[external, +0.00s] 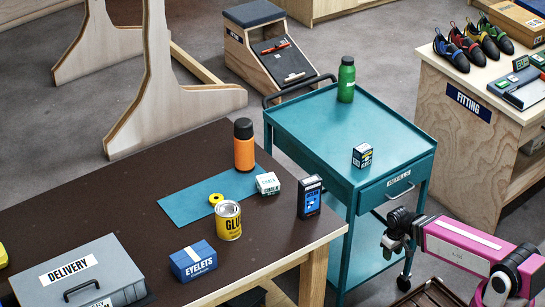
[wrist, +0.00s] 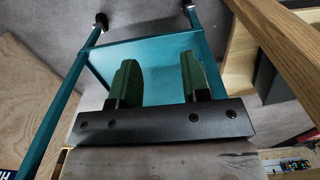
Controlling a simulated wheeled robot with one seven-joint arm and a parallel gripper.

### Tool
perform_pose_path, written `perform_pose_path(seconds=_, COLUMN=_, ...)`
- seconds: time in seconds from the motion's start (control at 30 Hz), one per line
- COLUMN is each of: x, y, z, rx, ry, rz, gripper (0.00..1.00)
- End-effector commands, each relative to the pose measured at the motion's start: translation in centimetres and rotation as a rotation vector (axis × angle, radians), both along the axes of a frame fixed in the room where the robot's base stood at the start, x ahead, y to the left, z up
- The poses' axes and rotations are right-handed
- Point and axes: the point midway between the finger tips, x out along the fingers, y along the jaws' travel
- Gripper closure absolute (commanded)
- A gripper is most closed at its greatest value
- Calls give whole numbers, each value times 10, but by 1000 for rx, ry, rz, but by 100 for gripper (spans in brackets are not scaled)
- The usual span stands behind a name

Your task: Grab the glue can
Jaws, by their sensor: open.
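The glue can (external: 228,220) is a yellow can with a silver top band and dark lettering. It stands upright on the dark brown table (external: 120,195), near its front right part, in the external view. It is not in the wrist view. My gripper (external: 393,241) is beside the teal cart, well to the right of the can and apart from it. In the wrist view, my gripper's two green fingers (wrist: 158,72) are spread with nothing between them. Beyond them is the cart's teal lower shelf (wrist: 165,65).
Near the can are yellow tape (external: 216,199), a chalk box (external: 268,184), an orange bottle (external: 244,146), a dark blue box (external: 310,197) and an eyelets box (external: 193,262). A delivery case (external: 78,272) sits left. The teal cart (external: 345,120) stands between the table and the fitting bench (external: 440,100).

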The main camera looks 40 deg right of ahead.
Motion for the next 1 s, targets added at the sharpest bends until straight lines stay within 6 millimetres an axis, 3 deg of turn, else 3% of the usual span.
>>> perform_pose_path(seconds=0.07, x=0, y=0, z=0, rx=0, ry=0, rz=0, gripper=57)
perform_pose_path(seconds=0.1, x=0, y=0, z=0, rx=0, ry=0, rz=0, gripper=51)
perform_pose_path(seconds=0.27, x=0, y=0, z=0, rx=0, ry=0, rz=0, gripper=0)
perform_pose_path(seconds=0.57, x=3, y=-9, z=-1, rx=-13, ry=-6, rz=-10, gripper=0)
perform_pose_path(seconds=0.67, x=9, y=-33, z=-2, rx=-53, ry=-20, rz=-37, gripper=0)
perform_pose_path(seconds=0.77, x=18, y=-74, z=-3, rx=-120, ry=-43, rz=-78, gripper=0)
perform_pose_path(seconds=1.0, x=27, y=-188, z=-2, rx=-307, ry=-92, rz=-179, gripper=0)
